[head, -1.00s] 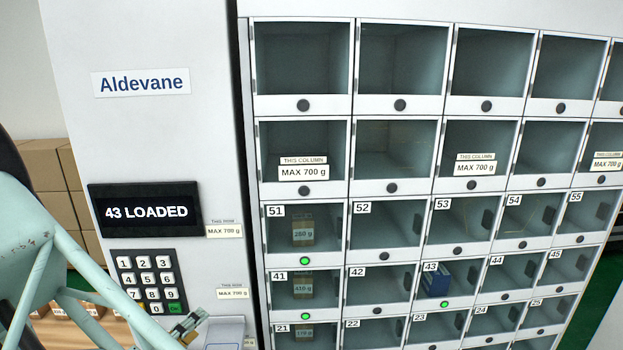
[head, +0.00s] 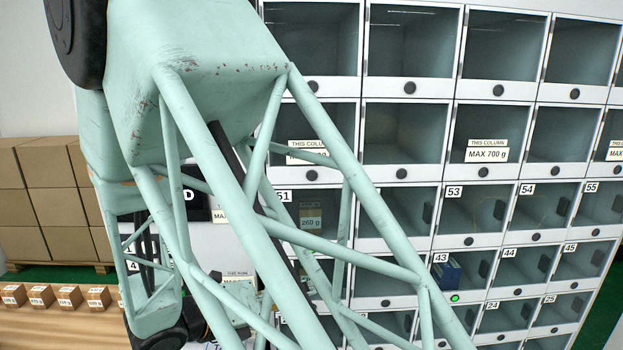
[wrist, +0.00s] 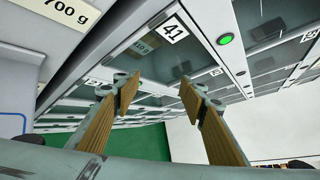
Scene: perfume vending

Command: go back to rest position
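My gripper (wrist: 157,100) shows in the wrist view with its two wood-coloured finger pads apart and nothing between them. It is in front of the locker wall, near the compartment door labelled 41 (wrist: 172,29). In the head view my arm covers much of the left and middle, and I cannot make out the gripper's fingers there. A blue box (head: 447,274) stands in compartment 43, whose green light is lit. A package marked 260 g (head: 311,216) is in compartment 51, seen between my arm's struts.
The locker wall (head: 412,173) fills the right side. Several small labelled boxes (head: 69,296) stand in a row on a wooden surface (head: 50,325) at lower left. Large cartons (head: 40,200) are stacked behind. A MAX 700 g label (wrist: 63,12) is close in the wrist view.

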